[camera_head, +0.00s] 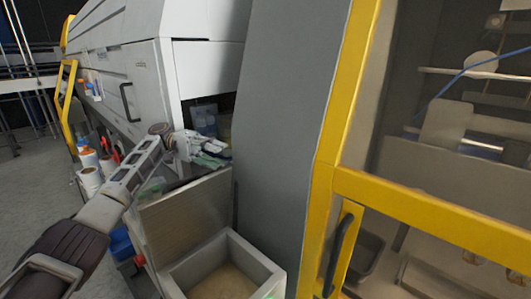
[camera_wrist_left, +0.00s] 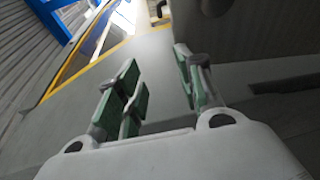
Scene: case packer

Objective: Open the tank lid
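The tank (camera_head: 273,271) is a light grey open-topped box at the bottom middle of the head view, with a brownish inside. Its lid (camera_head: 185,217) is a flat grey panel raised steeply along the tank's back-left edge, so the tank mouth is uncovered. My left gripper (camera_head: 208,148) is above and behind the raised lid, near the white machine's opening. In the left wrist view its green-padded fingers (camera_wrist_left: 160,88) are spread apart with nothing between them. A grey slab (camera_wrist_left: 255,45) is beside the right finger there; I cannot tell what it is. My right gripper is not in view.
A grey panel (camera_head: 285,90) and a yellow-framed door (camera_head: 330,130) with a dark handle (camera_head: 343,245) stand right of the tank. Grey floor (camera_head: 35,190) is open at far left.

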